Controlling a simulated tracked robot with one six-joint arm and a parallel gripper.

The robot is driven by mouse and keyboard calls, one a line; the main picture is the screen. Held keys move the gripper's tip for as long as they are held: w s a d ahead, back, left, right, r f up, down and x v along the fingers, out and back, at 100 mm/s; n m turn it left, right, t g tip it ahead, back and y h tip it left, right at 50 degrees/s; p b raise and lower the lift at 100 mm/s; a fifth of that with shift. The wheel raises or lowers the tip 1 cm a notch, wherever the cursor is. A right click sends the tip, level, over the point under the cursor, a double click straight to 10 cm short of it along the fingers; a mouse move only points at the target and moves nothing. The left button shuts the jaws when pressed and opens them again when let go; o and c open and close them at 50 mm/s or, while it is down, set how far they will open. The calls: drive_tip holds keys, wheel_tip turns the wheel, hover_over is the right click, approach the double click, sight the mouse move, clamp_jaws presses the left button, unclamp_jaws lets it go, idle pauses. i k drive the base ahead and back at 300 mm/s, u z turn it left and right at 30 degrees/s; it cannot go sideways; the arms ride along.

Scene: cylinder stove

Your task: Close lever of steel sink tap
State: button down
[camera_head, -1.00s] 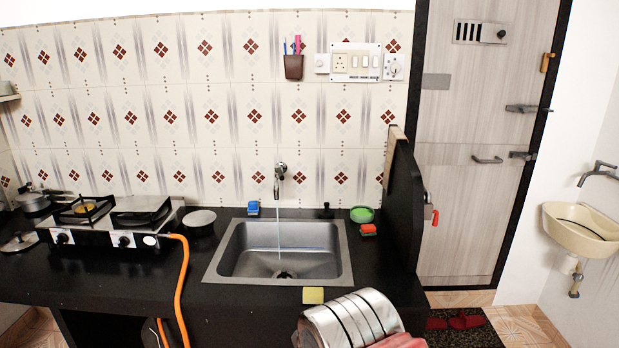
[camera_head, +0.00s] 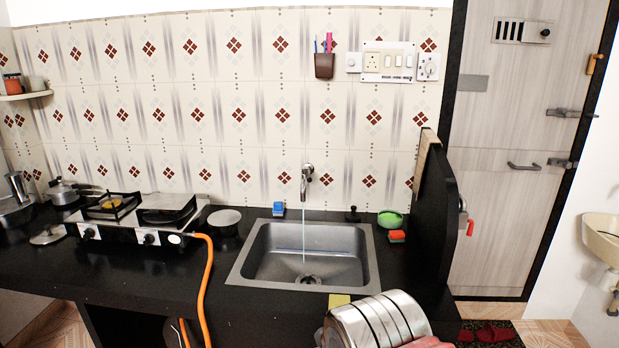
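The steel sink tap (camera_head: 307,178) is fixed to the tiled wall above the sink. Its spout points down, and a thin stream of water (camera_head: 303,228) falls from it into the steel sink (camera_head: 262,252). The lever is at the top of the tap, too small to make out its exact position. My gripper's fingers do not show. A rounded silver banded body with a pinkish-red part stands at the bottom edge, in front of the sink; I cannot tell whether it is mine.
A two-burner stove (camera_head: 146,225) with an orange hose (camera_head: 207,275) is on the black counter, left of the sink. A blue item (camera_head: 279,209), green bowl (camera_head: 390,219) and orange-red item (camera_head: 397,236) lie near the sink. A black upright panel (camera_head: 435,205) bounds the counter's right end.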

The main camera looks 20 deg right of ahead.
sight(304, 169)
drive_tip(key=i, duration=1.5)
drive_tip(key=z, duration=0.05)
